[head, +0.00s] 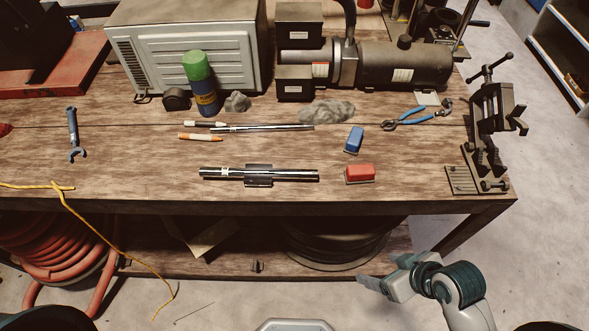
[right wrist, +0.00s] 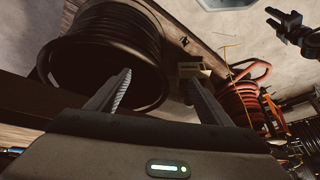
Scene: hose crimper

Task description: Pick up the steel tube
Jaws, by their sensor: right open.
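A shiny steel tube (head: 290,175) lies level across a small dark block (head: 258,181) near the bench's front edge. A second, thinner metal rod (head: 262,128) lies farther back on the bench. My right gripper (head: 382,275) is open and empty, low in front of the bench and to the right of the tube, apart from it. Its two spread fingers also show in the right wrist view (right wrist: 155,88), with nothing between them; the tube is not in that view. A dark, jaw-like shape (right wrist: 288,25) there may be my left gripper; its state is unclear.
A red block (head: 359,174) lies right of the tube, with a blue block (head: 354,140) behind it. A vise (head: 492,120) stands at the bench's right end. Under the bench are a black hose spool (head: 335,245) and an orange hose (head: 45,240). A yellow cord (head: 110,245) hangs at left.

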